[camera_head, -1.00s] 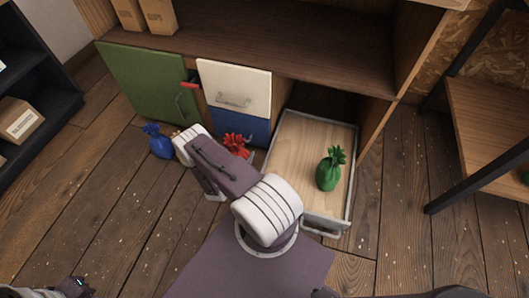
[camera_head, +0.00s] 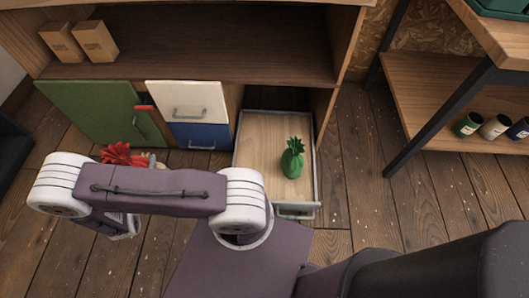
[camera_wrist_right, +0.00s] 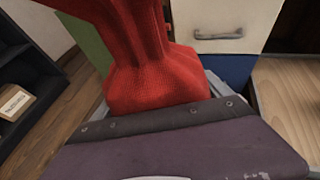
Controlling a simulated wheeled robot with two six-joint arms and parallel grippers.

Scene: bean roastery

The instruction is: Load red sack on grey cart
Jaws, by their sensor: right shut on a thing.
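The red sack shows in the head view (camera_head: 120,154) as a tied red top above my right arm's links. It fills the upper middle of the right wrist view (camera_wrist_right: 155,75). My right gripper (camera_wrist_right: 165,112) is shut on the red sack. In the head view the gripper's fingers are mostly hidden by my own arm. No grey cart is in either view. My left gripper is not in view.
A black-framed shelf (camera_head: 440,95) holds several cans at right. The floor between is clear.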

